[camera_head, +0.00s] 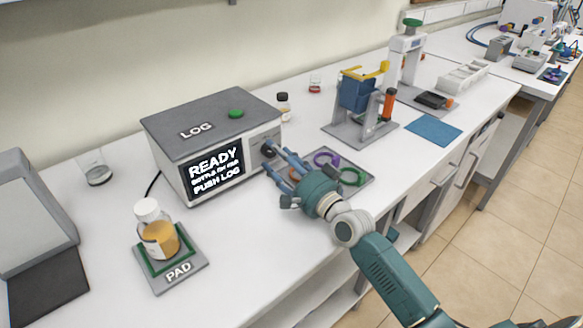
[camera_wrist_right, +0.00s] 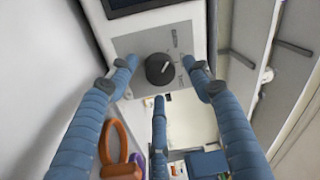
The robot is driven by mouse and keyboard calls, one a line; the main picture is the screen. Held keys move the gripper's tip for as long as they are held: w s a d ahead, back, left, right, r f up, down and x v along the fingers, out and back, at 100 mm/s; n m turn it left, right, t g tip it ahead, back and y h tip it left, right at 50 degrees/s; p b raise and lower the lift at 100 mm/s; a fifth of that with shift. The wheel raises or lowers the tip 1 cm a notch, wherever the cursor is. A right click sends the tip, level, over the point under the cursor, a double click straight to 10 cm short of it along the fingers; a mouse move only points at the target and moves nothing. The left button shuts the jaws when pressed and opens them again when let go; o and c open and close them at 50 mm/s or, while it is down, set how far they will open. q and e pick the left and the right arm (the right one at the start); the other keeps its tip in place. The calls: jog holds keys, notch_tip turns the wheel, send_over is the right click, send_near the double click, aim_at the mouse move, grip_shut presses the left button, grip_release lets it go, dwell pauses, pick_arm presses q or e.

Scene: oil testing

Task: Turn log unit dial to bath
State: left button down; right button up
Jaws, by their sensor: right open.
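The log unit (camera_head: 213,140) is a grey box marked LOG with a green button on top. Its screen (camera_head: 216,171) reads READY and PUSH LOG. The black dial (camera_wrist_right: 159,69) with a white pointer mark sits on a grey panel (camera_wrist_right: 133,43) in the right wrist view; the small lettering beside it is too blurred to read. In the head view the dial (camera_head: 268,149) is partly hidden by my fingers. My right gripper (camera_head: 276,160) is open at the panel, its blue fingers spread around the dial, with gaps showing in the wrist view. My left gripper is not in view.
A bottle of amber liquid (camera_head: 160,237) stands on the PAD (camera_head: 181,284). A grey tray (camera_head: 357,182) with coloured rings lies below my right gripper. A blue stand (camera_head: 356,95) and small bottle (camera_head: 283,106) stand behind. The front table strip is clear.

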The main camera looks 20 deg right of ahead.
jog(key=v, duration=1.1)
jog(key=shift+w+r, duration=0.1)
